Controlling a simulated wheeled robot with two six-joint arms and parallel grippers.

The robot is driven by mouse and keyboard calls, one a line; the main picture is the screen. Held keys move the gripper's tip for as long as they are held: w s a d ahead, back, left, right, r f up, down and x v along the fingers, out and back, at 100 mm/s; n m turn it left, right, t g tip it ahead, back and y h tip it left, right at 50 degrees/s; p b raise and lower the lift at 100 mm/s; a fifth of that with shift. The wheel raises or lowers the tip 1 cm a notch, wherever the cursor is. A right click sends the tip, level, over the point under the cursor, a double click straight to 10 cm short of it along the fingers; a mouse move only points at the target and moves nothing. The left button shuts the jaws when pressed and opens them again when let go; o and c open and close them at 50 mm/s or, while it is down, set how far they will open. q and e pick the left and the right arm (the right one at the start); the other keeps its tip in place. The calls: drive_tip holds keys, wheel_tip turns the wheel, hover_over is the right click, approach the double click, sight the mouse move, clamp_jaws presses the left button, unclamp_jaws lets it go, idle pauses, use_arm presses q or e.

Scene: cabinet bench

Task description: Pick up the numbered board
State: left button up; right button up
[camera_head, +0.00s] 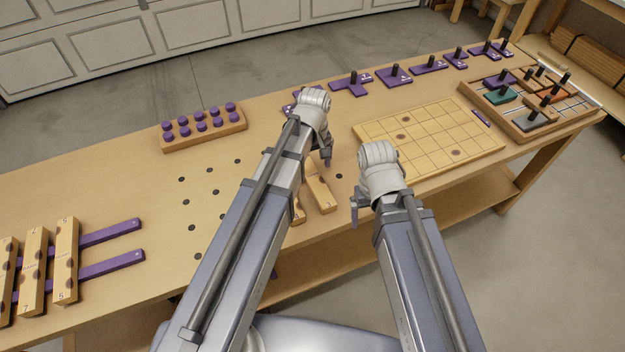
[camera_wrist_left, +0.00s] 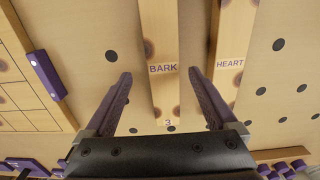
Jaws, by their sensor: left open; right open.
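A wooden board (camera_wrist_left: 162,95) marked BARK with a number 3 lies between the spread fingers of my left gripper (camera_wrist_left: 160,76) in the left wrist view. The fingers are open and not closed on it. A second board (camera_wrist_left: 232,60) marked HEART lies beside it, partly behind one finger. In the head view, one board (camera_head: 319,188) shows on the bench beside my left gripper (camera_head: 325,156), and the other (camera_head: 299,213) is mostly hidden by my left arm. My right gripper (camera_head: 357,207) is open near the bench's front edge.
Several numbered boards (camera_head: 66,262) lie across purple rails (camera_head: 112,264) at left. A peg block (camera_head: 203,129), a gridded board (camera_head: 430,136), purple handled pieces (camera_head: 395,77) and a sorting tray (camera_head: 529,103) stand around. Dark holes dot the bench left of my left arm.

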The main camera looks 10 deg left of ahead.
sight(312, 175)
use_arm(q)
wheel_tip(312, 175, down, 4)
drive_tip(key=b, duration=0.3)
drive_tip(key=shift+s+a+f+b, duration=0.1)
drive_tip(key=shift+a+f+b, duration=0.1)
drive_tip(key=shift+b, duration=0.1)
drive_tip(key=shift+r, duration=0.1)
clamp_jaws()
